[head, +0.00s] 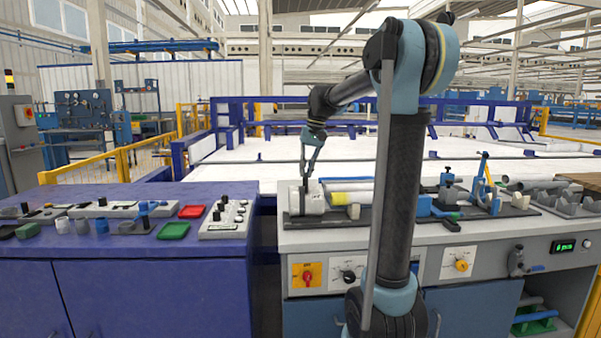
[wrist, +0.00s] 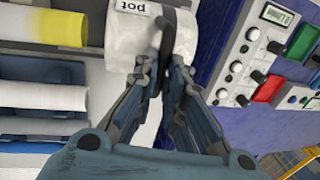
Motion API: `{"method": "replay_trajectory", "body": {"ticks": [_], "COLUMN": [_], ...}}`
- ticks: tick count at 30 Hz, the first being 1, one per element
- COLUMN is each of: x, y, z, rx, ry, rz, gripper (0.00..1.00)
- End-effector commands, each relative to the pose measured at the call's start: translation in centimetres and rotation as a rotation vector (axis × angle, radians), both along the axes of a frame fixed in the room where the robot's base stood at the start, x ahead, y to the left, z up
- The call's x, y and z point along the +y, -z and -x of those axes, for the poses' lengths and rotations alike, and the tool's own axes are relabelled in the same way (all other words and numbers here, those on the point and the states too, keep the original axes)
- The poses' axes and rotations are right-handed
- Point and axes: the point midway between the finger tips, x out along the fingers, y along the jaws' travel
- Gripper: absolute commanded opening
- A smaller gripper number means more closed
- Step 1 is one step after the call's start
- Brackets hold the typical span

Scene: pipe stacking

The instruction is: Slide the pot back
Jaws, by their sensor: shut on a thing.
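The pot (head: 306,200) is a whitish cylinder lying at the left end of the grey workbench top. In the wrist view the pot (wrist: 128,36) shows the printed word "pot" and a dark handle (wrist: 166,28). My gripper (head: 305,184) reaches down to the pot from above. In the wrist view my gripper (wrist: 159,66) has its fingertips closed together at the dark handle. The fingers hide part of the pot's near side and the exact contact.
A yellow-and-white pipe (head: 350,198) lies just right of the pot, with more pipes beside it. Blue clamps (head: 484,190) stand farther right. Left of a narrow gap, a purple cabinet (head: 120,262) carries a button panel (head: 228,218) and red and green trays.

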Motion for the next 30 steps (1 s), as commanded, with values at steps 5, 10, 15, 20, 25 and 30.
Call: {"method": "replay_trajectory", "body": {"ticks": [5, 10, 15, 20, 25, 30], "x": [-0.56, -0.42, -0.30, -0.42, -0.58, -0.75], "y": [-0.07, -0.09, -0.10, -0.06, -0.04, -0.70], "z": [-0.36, -0.37, -0.36, -0.31, -0.28, -0.28], "rx": [-0.005, -0.004, -0.004, -0.003, -0.002, -0.002], "ry": [0.018, 0.018, 0.017, 0.018, 0.019, 0.020], "rz": [0.000, -0.002, -0.004, -0.003, -0.001, 0.000], "gripper": [0.00, 0.00, 0.20, 0.31, 0.31, 0.31]}}
